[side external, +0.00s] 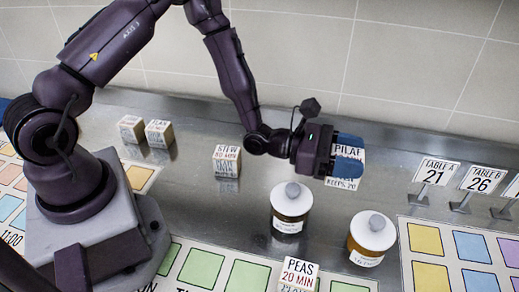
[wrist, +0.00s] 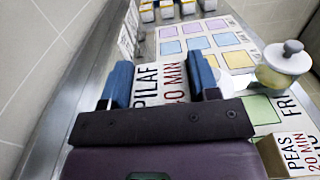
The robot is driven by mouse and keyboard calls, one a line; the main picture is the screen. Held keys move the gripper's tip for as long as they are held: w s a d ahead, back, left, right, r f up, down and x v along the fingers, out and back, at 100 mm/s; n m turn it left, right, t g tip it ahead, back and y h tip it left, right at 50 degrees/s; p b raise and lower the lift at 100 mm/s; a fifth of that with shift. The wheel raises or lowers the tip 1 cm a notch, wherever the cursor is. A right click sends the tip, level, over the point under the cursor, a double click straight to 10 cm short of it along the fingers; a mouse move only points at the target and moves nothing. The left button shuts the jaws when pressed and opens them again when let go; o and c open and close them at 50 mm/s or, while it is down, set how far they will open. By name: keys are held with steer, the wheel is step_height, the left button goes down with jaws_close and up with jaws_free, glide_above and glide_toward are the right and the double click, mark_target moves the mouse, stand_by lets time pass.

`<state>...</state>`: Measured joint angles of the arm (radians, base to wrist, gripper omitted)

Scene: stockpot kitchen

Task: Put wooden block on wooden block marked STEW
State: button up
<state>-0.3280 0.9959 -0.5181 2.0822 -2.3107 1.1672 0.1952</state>
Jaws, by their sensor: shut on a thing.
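My gripper (side external: 343,158) is shut on a white-faced wooden block marked PILAF (side external: 349,152), right of centre in the side view. The STEW block does not show in the wrist view.
Two more lettered blocks (side external: 131,129) (side external: 159,133) stand at the back left. Two lidded jars (side external: 291,212) (side external: 371,242) stand in front of my gripper. A PEAS block (side external: 297,275) is at the front. Table signs (side external: 436,172) and a coloured-square board (side external: 408,262) are at right.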

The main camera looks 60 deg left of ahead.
steer(key=w+a+n+t+y, duration=0.2)
steer(key=a, duration=0.8)
steer(key=m+g+h, duration=0.1)
steer(key=m+h, duration=0.1)
glide_above(229, 153)
steer(key=shift+f, duration=3.3)
steer(key=shift+f, duration=0.15)
steer(key=o, duration=1)
